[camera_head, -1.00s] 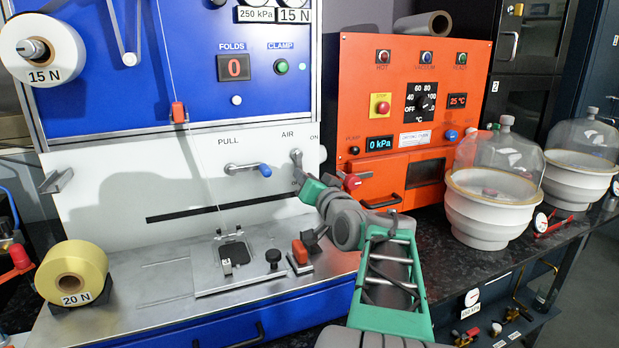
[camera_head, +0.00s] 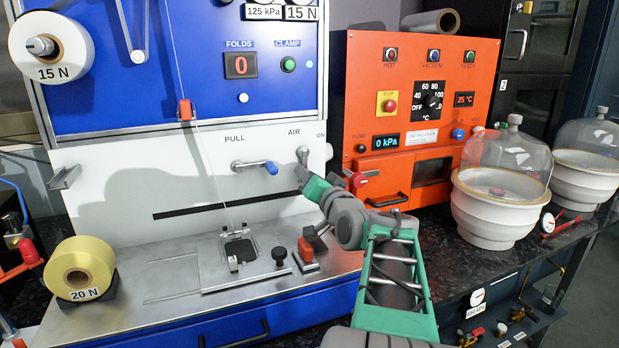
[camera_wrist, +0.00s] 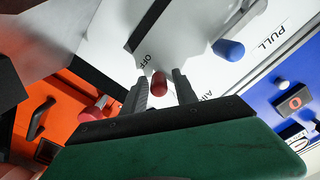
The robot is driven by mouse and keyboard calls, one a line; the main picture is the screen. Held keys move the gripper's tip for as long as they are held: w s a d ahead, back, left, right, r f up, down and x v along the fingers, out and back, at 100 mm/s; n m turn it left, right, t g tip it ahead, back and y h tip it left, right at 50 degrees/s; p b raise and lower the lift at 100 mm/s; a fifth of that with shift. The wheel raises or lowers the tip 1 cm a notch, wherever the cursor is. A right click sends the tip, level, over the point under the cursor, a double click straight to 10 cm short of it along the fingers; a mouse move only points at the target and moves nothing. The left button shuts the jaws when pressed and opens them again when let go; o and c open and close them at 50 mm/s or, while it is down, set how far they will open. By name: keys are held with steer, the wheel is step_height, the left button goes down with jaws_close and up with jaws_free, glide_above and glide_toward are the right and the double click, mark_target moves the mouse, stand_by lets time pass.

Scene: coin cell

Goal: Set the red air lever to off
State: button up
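The air lever sits on the white panel under the AIR label, and its grey pivot (camera_head: 302,153) shows in the head view. In the wrist view its red knob (camera_wrist: 159,85) lies close to the OFF label. My gripper (camera_head: 302,176) is at the lever and hides its lower part and the OFF label in the head view. In the wrist view my gripper (camera_wrist: 160,88) is open. Its two dark fingers stand on either side of the red knob, with small gaps visible. The lever's exact angle is hidden.
The blue-tipped PULL lever (camera_head: 271,167) is to the left of the air lever. The orange oven (camera_head: 410,100), with a red knob (camera_head: 358,180) at its left edge, is to the right. A clamp with a red handle (camera_head: 306,249) stands on the metal bed below.

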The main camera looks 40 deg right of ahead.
steer(key=shift+o, duration=0.5)
steer(key=shift+s, duration=0.15)
steer(key=v, duration=0.7)
steer(key=shift+s, duration=0.3)
steer(key=shift+a, duration=0.15)
